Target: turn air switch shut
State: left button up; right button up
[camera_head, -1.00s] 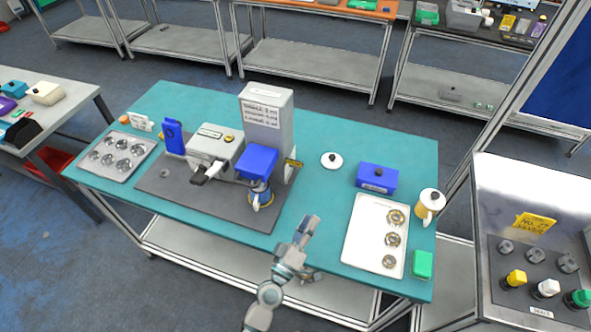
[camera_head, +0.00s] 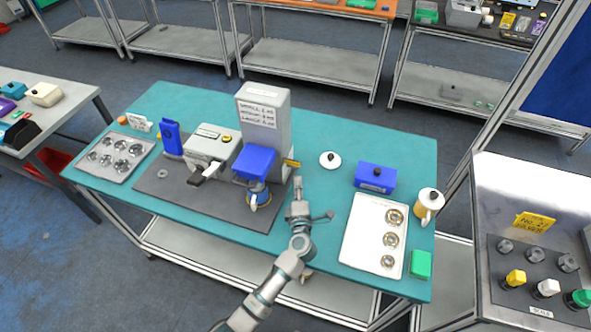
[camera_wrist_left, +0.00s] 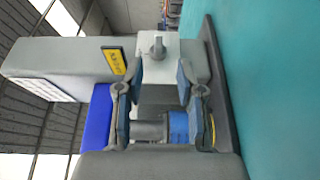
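The air switch (camera_wrist_left: 157,46) is a small grey knob on a pale plate on the side of the machine, seen in the left wrist view. Beside it is a yellow label (camera_wrist_left: 115,60), which also shows in the head view (camera_head: 292,163). The knob itself is hard to make out in the head view. My left gripper (camera_wrist_left: 160,72) is open and empty in the left wrist view. Its two fingers point toward the knob, one on each side of it in the picture, apparently short of it. In the head view it (camera_head: 297,183) is right of the machine (camera_head: 262,118).
The machine stands on a dark mat (camera_head: 225,213) on the teal table (camera_head: 320,210). A round white lid (camera_head: 330,160) lies behind my gripper.

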aim_at(295, 168)
pick_arm(q)
jog(key=w, duration=0.5)
jog(key=w+a, duration=0.1)
jog(key=w, duration=0.1)
jog(key=shift+w+a+b, duration=0.1)
jog(key=shift+b, duration=0.3)
jog(key=shift+w+a, duration=0.15)
jog(key=shift+w, duration=0.05)
jog(key=shift+d, duration=0.3)
jog(key=c, duration=0.7)
jog(key=shift+d, duration=0.1)
grip_shut()
jog(key=t+b, duration=0.1)
jog(key=b, duration=0.3)
jog(key=shift+f+n, duration=0.3)
jog(key=shift+f, duration=0.1)
jog(key=shift+r, duration=0.1)
pick_arm(e)
jog(key=w+a+f, duration=0.1)
jog(key=w, duration=0.5)
jog(key=shift+w, duration=0.35)
